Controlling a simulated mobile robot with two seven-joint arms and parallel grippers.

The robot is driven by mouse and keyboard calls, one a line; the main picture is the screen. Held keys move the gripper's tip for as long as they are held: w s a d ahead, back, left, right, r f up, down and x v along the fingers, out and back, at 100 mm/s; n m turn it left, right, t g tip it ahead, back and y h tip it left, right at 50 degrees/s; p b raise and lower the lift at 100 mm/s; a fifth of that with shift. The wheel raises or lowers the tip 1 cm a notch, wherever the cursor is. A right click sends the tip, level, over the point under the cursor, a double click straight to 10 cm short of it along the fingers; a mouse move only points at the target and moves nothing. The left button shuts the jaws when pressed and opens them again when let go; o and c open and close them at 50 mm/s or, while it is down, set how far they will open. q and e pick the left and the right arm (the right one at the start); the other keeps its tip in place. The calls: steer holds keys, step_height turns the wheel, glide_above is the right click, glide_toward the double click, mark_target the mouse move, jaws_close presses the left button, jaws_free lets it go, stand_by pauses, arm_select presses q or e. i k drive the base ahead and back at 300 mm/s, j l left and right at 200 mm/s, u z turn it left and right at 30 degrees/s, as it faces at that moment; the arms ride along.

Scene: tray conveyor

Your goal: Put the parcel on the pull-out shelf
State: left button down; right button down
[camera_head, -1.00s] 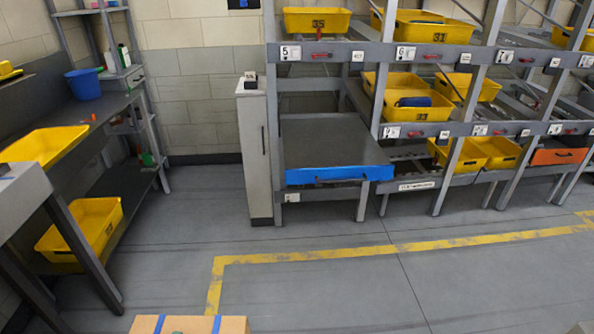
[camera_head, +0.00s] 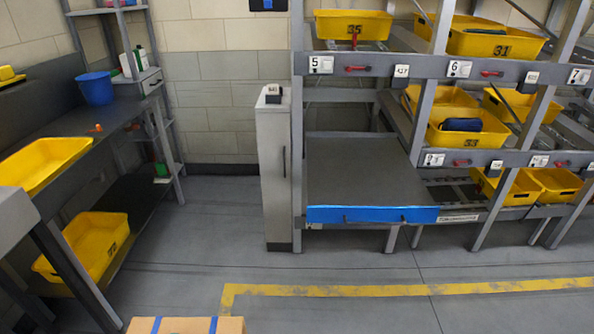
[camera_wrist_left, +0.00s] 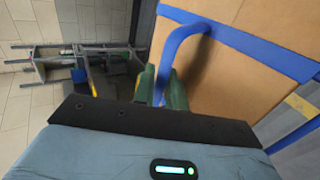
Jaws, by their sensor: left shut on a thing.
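The parcel (camera_head: 186,325) is a brown cardboard box with blue straps. Only its top edge shows at the bottom of the head view, and its face fills the upper right of the left wrist view (camera_wrist_left: 240,65). My left gripper (camera_wrist_left: 162,88) is shut on the blue strap-like handle of the parcel. The pull-out shelf (camera_head: 365,175) is a flat grey board with a blue front edge, low in the rack beyond the parcel. Its top is bare. The floor lies between it and the parcel. My right gripper is not in view.
A narrow grey cabinet (camera_head: 274,170) stands just left of the shelf. Yellow bins (camera_head: 467,128) fill the rack to the right. A dark bench (camera_head: 75,150) with yellow bins and a blue bucket (camera_head: 95,86) runs along the left. The floor ahead is clear, with a yellow line (camera_head: 400,290).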

mark_target(365, 177)
steer(key=i+l+u, duration=0.15)
steer(key=i+l, duration=0.3)
steer(key=i+l+u, duration=0.1)
steer(key=l, duration=0.25)
steer(key=i+l+u, duration=0.1)
steer(key=i+l, duration=0.2)
steer(key=i+l+u, duration=0.15)
steer(key=l, duration=1.1)
steer(key=k+l, duration=0.1)
steer(key=l, duration=0.7)
steer(key=i+l, duration=0.25)
steer(key=i, duration=0.2)
steer(key=i+l, duration=0.2)
steer(key=i, duration=0.25)
